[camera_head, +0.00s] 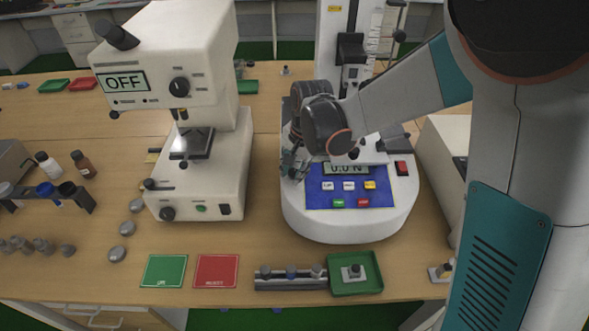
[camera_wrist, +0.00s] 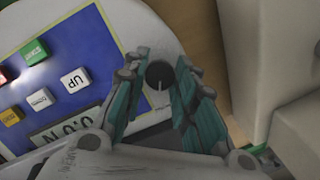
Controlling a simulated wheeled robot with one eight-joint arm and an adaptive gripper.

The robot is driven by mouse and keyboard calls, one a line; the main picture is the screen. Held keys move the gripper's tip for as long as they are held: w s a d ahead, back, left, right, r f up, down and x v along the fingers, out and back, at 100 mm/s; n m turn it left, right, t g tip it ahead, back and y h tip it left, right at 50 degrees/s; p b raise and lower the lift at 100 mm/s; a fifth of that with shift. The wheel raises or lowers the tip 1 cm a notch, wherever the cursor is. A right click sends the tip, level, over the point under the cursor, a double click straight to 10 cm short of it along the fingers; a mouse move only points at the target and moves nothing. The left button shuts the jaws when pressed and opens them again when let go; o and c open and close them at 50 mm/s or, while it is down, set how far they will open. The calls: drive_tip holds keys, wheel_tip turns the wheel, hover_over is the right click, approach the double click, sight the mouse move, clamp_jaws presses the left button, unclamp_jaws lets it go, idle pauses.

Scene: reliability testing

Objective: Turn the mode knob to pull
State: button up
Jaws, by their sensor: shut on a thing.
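The force tester (camera_head: 345,225) has a white rounded base with a blue panel, and its display reads 0.0 N. The mode knob (camera_wrist: 160,72) is a small dark round knob at the panel's edge in the wrist view. Its white pointer line runs toward the bottom of that view. My gripper (camera_wrist: 162,84) is shut on the knob, with one teal-padded finger on either side. In the head view my gripper (camera_head: 293,168) is at the left side of the tester's base and hides the knob. I cannot read any mode labels by the knob.
Beside the knob on the panel are coloured buttons, including a white UP button (camera_wrist: 75,80). A white instrument reading OFF (camera_head: 180,80) stands to the left. A green tray (camera_head: 345,288) and a block rack (camera_head: 290,284) lie in front. My arm fills the right side.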

sight(290, 176)
drive_tip(key=n+h, duration=0.1)
drive_tip(key=n, duration=0.4)
drive_tip(key=shift+a+n, duration=0.1)
drive_tip(key=shift+n, duration=0.2)
drive_tip(key=n+h, duration=0.1)
drive_tip(key=n, duration=0.4)
drive_tip(key=shift+g, duration=0.3)
drive_tip(key=shift+n, duration=0.3)
drive_tip(key=o, duration=1.1)
drive_tip(key=shift+c, duration=0.2)
wheel_tip(290, 176, up, 12)
drive_tip(key=a, duration=0.1)
drive_tip(key=shift+s, duration=0.45)
